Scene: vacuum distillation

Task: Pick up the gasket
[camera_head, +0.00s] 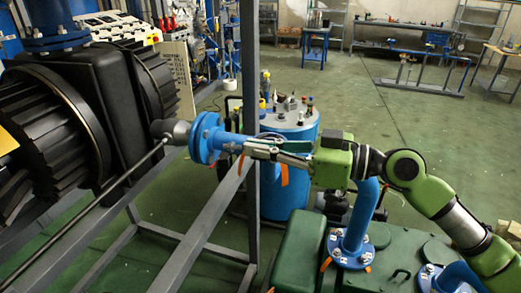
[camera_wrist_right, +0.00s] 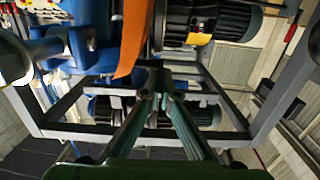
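My right gripper (camera_head: 243,150) reaches left from its green arm, with its tips close to a blue pipe flange (camera_head: 207,137). In the right wrist view its two fingers (camera_wrist_right: 160,86) converge and their tips look together; I cannot see anything thin between them. An orange strip (camera_wrist_right: 133,40), possibly the gasket's tab, hangs just left of the fingertips in that view. A small orange strip (camera_head: 241,164) also shows by the gripper tip in the head view. No gasket ring is clearly visible. My left gripper is not in view.
A grey metal frame (camera_head: 250,90) rises beside the flange, with a large black ribbed machine (camera_head: 60,120) at left. A blue drum (camera_head: 287,190) stands behind my right arm. A dark green tank (camera_head: 300,255) with a blue pipe (camera_head: 360,212) is below. Benches stand far back.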

